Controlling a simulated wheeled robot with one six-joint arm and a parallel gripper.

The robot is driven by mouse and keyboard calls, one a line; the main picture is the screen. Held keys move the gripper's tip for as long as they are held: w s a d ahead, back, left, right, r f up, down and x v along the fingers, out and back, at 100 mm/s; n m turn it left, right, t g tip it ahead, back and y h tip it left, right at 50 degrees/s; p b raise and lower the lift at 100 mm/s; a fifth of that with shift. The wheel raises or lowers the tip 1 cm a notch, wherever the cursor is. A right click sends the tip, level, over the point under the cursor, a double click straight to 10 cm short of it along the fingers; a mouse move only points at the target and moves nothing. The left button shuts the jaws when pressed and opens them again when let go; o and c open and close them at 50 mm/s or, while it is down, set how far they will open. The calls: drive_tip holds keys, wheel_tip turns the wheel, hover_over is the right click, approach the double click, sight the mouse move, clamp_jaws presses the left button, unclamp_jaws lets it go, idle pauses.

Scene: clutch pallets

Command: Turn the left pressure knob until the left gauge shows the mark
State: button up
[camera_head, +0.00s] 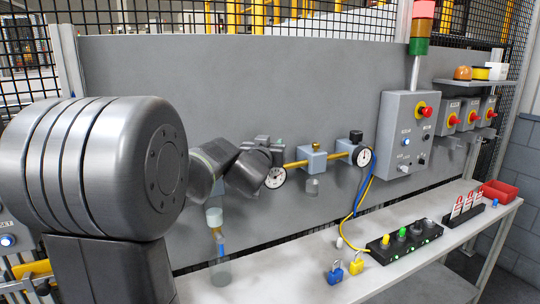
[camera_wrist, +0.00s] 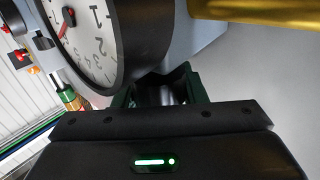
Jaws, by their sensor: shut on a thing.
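The left gauge (camera_head: 274,178) has a white dial and black rim. In the wrist view the left gauge (camera_wrist: 85,38) is large, tilted and cut off by the top edge. My gripper (camera_wrist: 160,92) is shut on the left pressure knob (camera_wrist: 163,87), a dark piece between the fingers beside the gauge. In the head view my gripper (camera_head: 264,145) is at the left regulator, just above the gauge, and mostly hides the knob.
A brass pipe (camera_head: 297,164) runs right to a second regulator with the right gauge (camera_head: 362,156) and a black knob (camera_head: 356,136). A grey control box (camera_head: 405,135) hangs further right. The bench (camera_head: 400,280) below holds padlocks and a black switch strip (camera_head: 405,241).

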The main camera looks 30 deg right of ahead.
drive_tip(key=shift+f+n+t+y+b, duration=0.15)
drive_tip(key=shift+n+t+y+b, duration=0.4)
drive_tip(key=shift+b, duration=2.45)
drive_tip(key=shift+w+r+b, duration=0.1)
drive_tip(key=shift+r+b, duration=0.1)
drive_tip(key=shift+b, duration=0.15)
drive_tip(key=o, duration=1)
drive_tip(key=shift+a, duration=0.1)
drive_tip(key=p+v, duration=0.1)
drive_tip(key=v, duration=1.3)
